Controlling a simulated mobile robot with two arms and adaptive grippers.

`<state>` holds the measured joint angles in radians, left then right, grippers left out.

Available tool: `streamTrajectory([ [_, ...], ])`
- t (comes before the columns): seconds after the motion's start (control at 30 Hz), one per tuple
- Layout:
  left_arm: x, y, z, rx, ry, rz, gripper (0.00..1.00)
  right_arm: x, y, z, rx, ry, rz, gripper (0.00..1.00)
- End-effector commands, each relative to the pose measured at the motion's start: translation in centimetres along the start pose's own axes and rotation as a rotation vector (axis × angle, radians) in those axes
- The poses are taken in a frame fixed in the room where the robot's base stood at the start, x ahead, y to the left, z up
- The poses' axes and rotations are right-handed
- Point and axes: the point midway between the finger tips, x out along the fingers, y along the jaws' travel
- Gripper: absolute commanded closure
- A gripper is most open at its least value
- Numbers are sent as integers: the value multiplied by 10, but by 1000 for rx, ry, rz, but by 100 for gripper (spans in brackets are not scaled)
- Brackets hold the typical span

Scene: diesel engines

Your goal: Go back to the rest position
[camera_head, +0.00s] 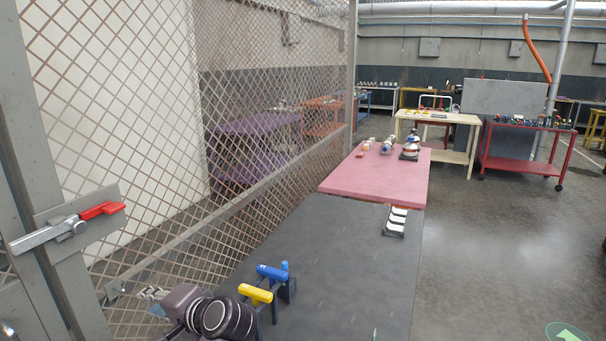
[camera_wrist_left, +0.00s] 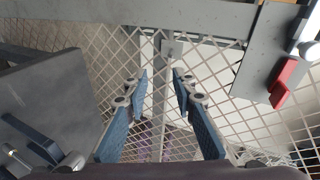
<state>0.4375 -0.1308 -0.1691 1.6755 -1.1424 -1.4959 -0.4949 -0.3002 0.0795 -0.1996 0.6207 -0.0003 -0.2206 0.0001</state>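My left gripper (camera_head: 153,299) is at the bottom left of the head view, beside the mesh fence and the dark table's near left edge. In the left wrist view my left gripper (camera_wrist_left: 160,92) has its two blue-padded fingers spread apart, with nothing between them but the mesh behind. A metal latch with a red handle (camera_head: 102,210) is on the fence frame, up and left of the gripper and apart from it. The red handle (camera_wrist_left: 285,82) also shows at the upper right of the wrist view. My right gripper is not in view.
The mesh fence (camera_head: 250,115) runs along the left. On the dark table (camera_head: 340,265) stand a blue cylinder (camera_head: 272,273), a yellow cylinder (camera_head: 256,293) and a rack with white tops (camera_head: 396,221). A pink table (camera_head: 375,182) adjoins it. The floor (camera_head: 500,250) at right is clear.

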Motion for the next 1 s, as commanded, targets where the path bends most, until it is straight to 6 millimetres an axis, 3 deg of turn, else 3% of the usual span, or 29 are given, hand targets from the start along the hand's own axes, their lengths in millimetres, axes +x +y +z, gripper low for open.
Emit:
streamTrajectory([
  [0.03,5,36,25,-25,7,78,75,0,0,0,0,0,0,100],
  [0.2,-6,136,94,-135,37,352,75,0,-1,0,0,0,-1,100],
  [0.3,-29,182,135,-194,40,511,75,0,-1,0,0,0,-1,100],
  [0.4,-56,216,169,-240,37,652,75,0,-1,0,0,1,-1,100],
  [0.6,-105,248,212,-296,21,845,75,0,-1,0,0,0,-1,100],
  [1.0,-184,276,267,-347,-28,1106,75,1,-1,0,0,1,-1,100],
])
